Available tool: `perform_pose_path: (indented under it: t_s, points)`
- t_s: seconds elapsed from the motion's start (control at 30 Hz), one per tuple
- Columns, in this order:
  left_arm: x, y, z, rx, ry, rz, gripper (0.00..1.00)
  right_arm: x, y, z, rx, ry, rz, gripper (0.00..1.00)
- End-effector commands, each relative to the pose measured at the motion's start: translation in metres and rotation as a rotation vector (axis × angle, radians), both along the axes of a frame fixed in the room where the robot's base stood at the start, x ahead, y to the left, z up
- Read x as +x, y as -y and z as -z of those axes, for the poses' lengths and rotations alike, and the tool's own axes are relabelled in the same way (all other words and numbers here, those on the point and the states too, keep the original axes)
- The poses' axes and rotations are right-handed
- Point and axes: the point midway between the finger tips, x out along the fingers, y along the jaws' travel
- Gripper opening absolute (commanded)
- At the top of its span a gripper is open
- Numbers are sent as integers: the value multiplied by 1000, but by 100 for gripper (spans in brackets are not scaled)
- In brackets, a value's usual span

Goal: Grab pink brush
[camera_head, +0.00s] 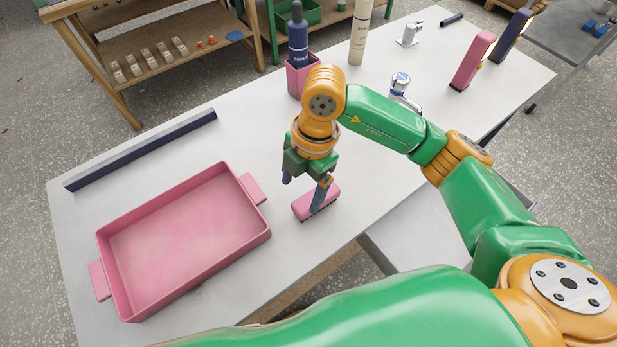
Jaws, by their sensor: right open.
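The pink brush (301,208) is a small pink block with a dark underside. It lies on the white table, right of the pink tray and near the table's front edge. My right gripper (303,184) points down at the brush and is open. One finger is in front of the brush and hides part of it; the other is to the left, behind the brush. I cannot tell whether either finger touches it. My left gripper is out of view.
The empty pink tray (240,237) takes up the table's left part. A dark bar (145,150) lies behind it. A pink cup (297,79) with a dark bottle (298,38), a cream bottle (360,30) and a faucet (400,84) stand behind my right arm.

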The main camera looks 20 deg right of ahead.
Motion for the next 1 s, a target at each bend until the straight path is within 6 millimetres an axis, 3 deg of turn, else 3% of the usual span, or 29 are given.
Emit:
perform_pose_path:
  t_s: [0.03, 0.13, 0.37, 0.5, 0.73, 1.0]
  points:
    - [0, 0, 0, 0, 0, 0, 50, 7, 19, -2, -89, 16, 56, 85]
    - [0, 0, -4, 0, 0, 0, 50, 12, 37, 1, -176, 27, 119, 85]
    - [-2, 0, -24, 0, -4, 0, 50, 8, 33, 38, -180, 22, 119, 85]
    - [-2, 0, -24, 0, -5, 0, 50, 8, 32, 62, -177, 25, 117, 85]
    - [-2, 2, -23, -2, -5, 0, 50, 9, 32, 66, -175, 28, 115, 85]
    - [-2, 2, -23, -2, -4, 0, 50, 9, 32, 66, -174, 28, 115, 12]
